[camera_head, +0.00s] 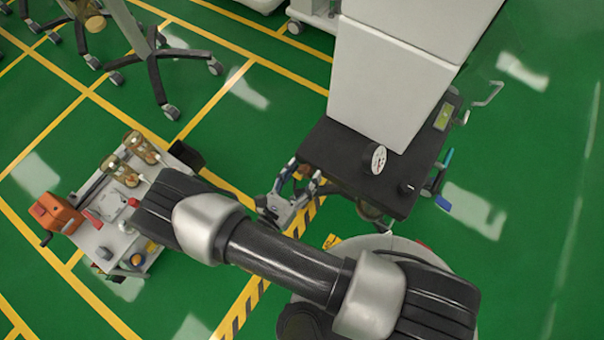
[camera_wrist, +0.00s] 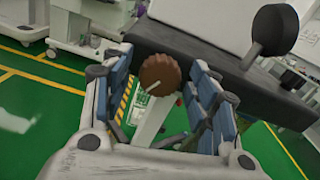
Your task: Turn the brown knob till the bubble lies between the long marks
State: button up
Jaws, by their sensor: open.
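In the head view my gripper (camera_head: 292,196) is at the cart's left edge. A yellow-green level (camera_head: 443,116) lies on the cart top's right side. Its bubble and marks are too small to read.
The dark cart top (camera_head: 335,150) carries a large white box (camera_head: 390,85), a white dial (camera_head: 379,159) and a small black knob (camera_head: 405,188). Another cart with an orange box (camera_head: 55,213) stands at left. Green floor between carts is partly clear.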

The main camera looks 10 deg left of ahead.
jog(key=c, duration=1.1)
jog(key=shift+o, duration=0.2)
jog(key=n+b, duration=0.1)
jog(key=n, duration=0.4)
jog(key=o, duration=1.1)
jog(key=shift+c, duration=0.2)
jog(key=shift+s, duration=0.1)
jog(key=v, duration=1.2)
